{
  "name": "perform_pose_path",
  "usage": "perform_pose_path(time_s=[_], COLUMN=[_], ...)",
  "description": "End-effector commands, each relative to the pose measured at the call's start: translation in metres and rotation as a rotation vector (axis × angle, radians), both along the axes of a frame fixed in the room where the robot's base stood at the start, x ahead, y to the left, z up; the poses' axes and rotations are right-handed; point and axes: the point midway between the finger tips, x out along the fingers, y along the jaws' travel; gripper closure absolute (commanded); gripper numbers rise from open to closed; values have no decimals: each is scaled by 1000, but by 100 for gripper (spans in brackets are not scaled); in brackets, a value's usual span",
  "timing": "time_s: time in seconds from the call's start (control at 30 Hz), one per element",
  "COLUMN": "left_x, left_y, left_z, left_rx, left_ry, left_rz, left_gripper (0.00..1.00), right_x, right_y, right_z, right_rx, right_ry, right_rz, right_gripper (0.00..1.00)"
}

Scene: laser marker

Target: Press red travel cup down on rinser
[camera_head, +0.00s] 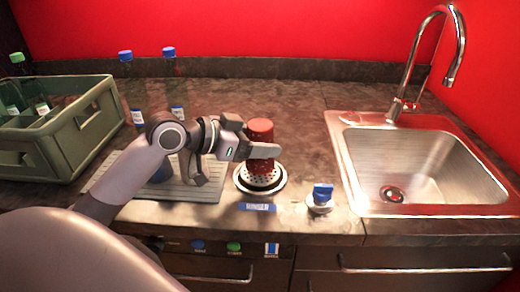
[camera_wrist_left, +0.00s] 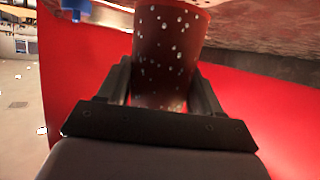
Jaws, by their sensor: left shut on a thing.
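The red travel cup (camera_head: 260,131) is upright or inverted, which I cannot tell, right over the round rinser (camera_head: 262,184) with its perforated metal plate. Its lower end is at or just above the plate; I cannot tell whether it touches. My left gripper (camera_head: 262,151) is shut around the cup's side, coming from the left. In the left wrist view the cup (camera_wrist_left: 166,55) sits between the two fingers, with pale droplet-like spots on its dark red side. My right gripper is in neither view.
A blue-topped knob (camera_head: 322,196) stands right of the rinser, before the sink (camera_head: 422,170) and faucet (camera_head: 456,50). A ribbed grey mat (camera_head: 204,192) lies left, partly under my arm. A green crate (camera_head: 75,140) with bottles is at far left. Blue-capped bottles (camera_head: 125,58) stand behind.

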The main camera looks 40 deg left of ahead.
Motion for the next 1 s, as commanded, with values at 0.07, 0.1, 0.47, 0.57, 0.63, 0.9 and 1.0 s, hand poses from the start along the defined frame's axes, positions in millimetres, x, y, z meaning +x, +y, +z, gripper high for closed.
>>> perform_pose_path(time_s=[0.07, 0.1, 0.47, 0.57, 0.63, 0.9, 1.0], left_x=[0, 0, 0, 0, 0, 0, 0], left_y=[0, 0, 0, 0, 0, 0, 0], left_z=[10, 12, 37, 44, 47, 63, 63], left_rx=[0, 0, 1, 1, 1, 1, 1], left_ry=[-1, -1, -3, -3, -4, -4, -3], left_rz=[0, 0, 0, 0, 0, 0, 0], left_gripper=[70, 70, 70, 70, 70, 70, 70], right_x=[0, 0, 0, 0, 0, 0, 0], right_y=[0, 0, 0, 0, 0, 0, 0], right_z=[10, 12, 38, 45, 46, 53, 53], right_rx=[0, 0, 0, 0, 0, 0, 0], right_ry=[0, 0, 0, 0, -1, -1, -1], right_rz=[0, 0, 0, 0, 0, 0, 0], right_gripper=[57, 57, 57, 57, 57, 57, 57])
